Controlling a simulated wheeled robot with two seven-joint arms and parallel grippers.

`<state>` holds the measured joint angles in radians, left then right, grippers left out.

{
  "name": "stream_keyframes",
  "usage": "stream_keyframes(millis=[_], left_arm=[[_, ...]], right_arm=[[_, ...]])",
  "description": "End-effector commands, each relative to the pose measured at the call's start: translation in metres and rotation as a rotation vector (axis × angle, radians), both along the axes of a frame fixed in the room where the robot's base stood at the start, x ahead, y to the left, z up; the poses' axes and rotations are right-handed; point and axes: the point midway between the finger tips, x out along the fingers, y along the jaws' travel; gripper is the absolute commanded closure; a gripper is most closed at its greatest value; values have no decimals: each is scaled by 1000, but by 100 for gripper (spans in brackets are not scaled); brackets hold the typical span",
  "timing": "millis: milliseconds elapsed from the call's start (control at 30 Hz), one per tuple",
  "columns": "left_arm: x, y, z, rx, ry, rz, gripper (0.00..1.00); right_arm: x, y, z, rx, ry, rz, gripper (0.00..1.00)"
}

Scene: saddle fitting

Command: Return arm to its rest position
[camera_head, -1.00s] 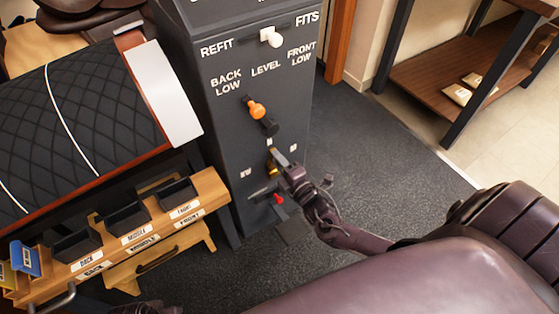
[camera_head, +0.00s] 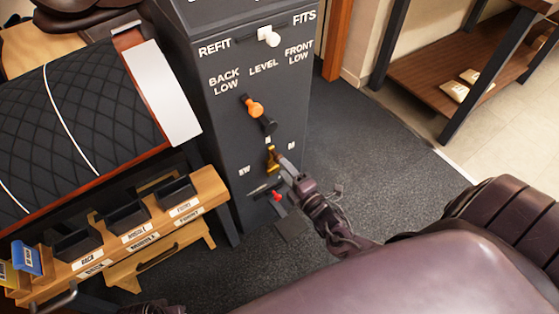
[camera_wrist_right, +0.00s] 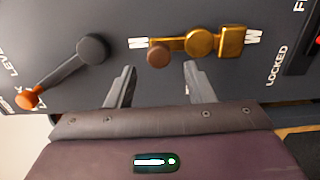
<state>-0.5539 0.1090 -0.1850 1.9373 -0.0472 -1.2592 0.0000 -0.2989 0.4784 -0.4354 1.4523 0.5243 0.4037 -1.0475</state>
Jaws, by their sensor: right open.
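My right gripper (camera_head: 281,160) is open and empty in front of the dark control cabinet (camera_head: 225,125). Its fingertips are close to the brass lever (camera_head: 271,155), to its lower right in the head view. In the right wrist view the two fingers of my right gripper (camera_wrist_right: 160,85) stand apart with nothing between them. The brass lever (camera_wrist_right: 200,41) lies beyond the fingertips there, apparently clear of them. My left gripper is not seen clearly; only a dark part shows at the bottom edge of the head view.
An orange-tipped lever (camera_head: 254,109) and a white knob (camera_head: 269,36) sit higher on the cabinet. A red-tipped lever (camera_head: 277,196) is below. A wooden bench with dark bins (camera_head: 125,217) and a quilted saddle panel (camera_head: 90,115) stand left. Floor (camera_head: 365,150) right is clear.

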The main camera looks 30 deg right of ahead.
Motion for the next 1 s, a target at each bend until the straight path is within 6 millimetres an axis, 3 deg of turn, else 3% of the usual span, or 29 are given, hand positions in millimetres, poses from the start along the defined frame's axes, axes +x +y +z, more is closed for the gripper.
stream_keyframes(millis=[200,800,900,1000], left_arm=[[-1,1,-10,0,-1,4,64],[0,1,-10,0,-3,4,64],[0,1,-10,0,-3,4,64],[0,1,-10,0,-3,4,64]], right_arm=[[-23,-2,0,1,0,0,52],[-25,-1,-1,12,8,-4,52],[-24,3,-10,90,78,-33,52],[-28,12,-32,257,234,-105,52]])
